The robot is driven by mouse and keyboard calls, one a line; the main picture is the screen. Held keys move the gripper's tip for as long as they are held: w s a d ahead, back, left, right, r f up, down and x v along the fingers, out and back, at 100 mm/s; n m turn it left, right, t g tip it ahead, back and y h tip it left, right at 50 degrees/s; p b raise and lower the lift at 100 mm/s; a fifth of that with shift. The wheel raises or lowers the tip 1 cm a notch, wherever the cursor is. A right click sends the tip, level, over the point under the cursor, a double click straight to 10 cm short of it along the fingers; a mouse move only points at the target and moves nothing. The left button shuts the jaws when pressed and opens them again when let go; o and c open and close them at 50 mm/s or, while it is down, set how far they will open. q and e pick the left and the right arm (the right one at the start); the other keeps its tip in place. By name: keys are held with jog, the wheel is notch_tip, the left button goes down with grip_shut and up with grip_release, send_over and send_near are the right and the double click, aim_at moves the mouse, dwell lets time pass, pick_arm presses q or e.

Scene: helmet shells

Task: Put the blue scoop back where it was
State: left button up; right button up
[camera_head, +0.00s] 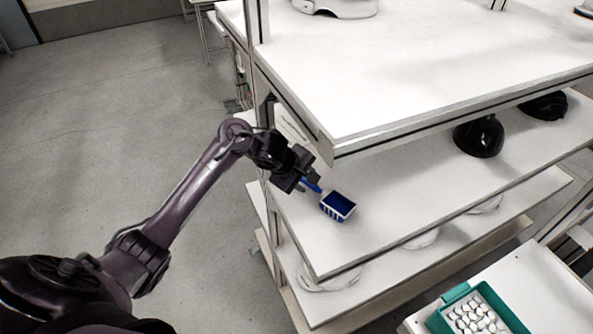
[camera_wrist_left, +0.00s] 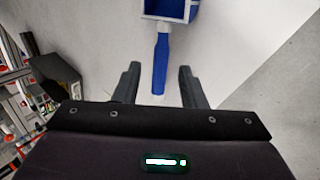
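The blue scoop (camera_head: 338,206) lies on the white middle shelf (camera_head: 400,195), near its left end. Its handle points toward my left gripper. In the left wrist view the blue scoop (camera_wrist_left: 162,50) is at the top centre, with its handle hanging down between the two fingers. My left gripper (camera_head: 312,178) is at the handle end of the scoop. In the left wrist view my left gripper (camera_wrist_left: 158,85) is open, with a gap on both sides of the handle. My right gripper is in neither view.
The upper shelf board (camera_head: 400,70) overhangs the middle shelf, with its front corner close above my left gripper. Black helmet shells (camera_head: 478,136) stand farther right on the middle shelf. A teal crate (camera_head: 447,297) with white pieces stands on a table at the lower right.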

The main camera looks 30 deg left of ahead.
pick_arm(q)
jog(key=p+v, duration=0.1)
jog(key=v, duration=0.6)
jog(key=shift+s+r, duration=0.2)
jog(key=shift+r, duration=0.05)
